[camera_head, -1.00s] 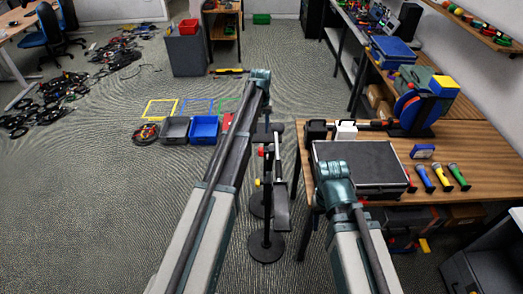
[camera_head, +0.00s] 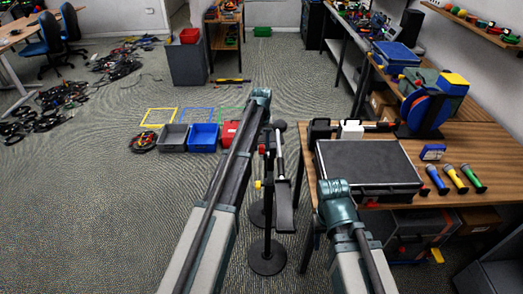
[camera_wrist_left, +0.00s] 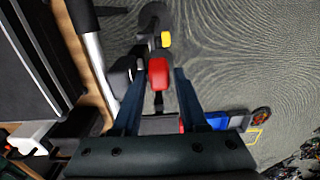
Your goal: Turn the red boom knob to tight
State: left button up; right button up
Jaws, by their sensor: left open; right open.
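The red boom knob (camera_head: 262,149) is on the dark stand (camera_head: 267,258), left of the table. It shows larger in the left wrist view (camera_wrist_left: 158,72), between the spread fingers of my open left gripper (camera_wrist_left: 160,78). The fingers lie on either side of it, and I see no clear contact. A yellow knob (camera_head: 258,184) sits lower on the stand; it also shows in the left wrist view (camera_wrist_left: 166,39). In the head view I cannot make out the left gripper behind its arm and the stand. My right gripper is not visible; only its arm shows.
A wooden table (camera_head: 475,138) with a dark case (camera_head: 365,165), a blue reel (camera_head: 425,112) and several coloured handles is at the right. Blue (camera_head: 203,137) and grey (camera_head: 172,138) bins stand beyond the stand. Cables lie far left.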

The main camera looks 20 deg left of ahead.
pick_arm(q)
jog(key=shift+c, duration=0.3)
grip_shut()
